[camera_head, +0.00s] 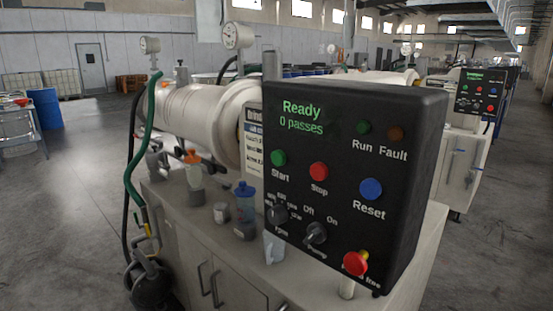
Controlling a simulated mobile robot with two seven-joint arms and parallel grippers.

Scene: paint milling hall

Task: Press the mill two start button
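A black control panel (340,235) stands close in front of me at the right of the head view, tilted slightly. Its display (302,117) reads "Ready" and "0 passes" in green. The green Start button (279,158) is at its left, beside the red Stop button (318,171) and the blue Reset button (371,189). Small Run (363,127) and Fault (396,133) lamps look dark. I see no mill number on this panel. A second panel (480,91) with similar buttons stands farther back at the right. Neither of my grippers is in view.
A red mushroom button (356,263) and two dark knobs (316,233) sit low on the near panel. A white mill cylinder (205,112), bottles (245,203) and a green hose (132,170) are left of it. Open floor (70,200) lies at the left.

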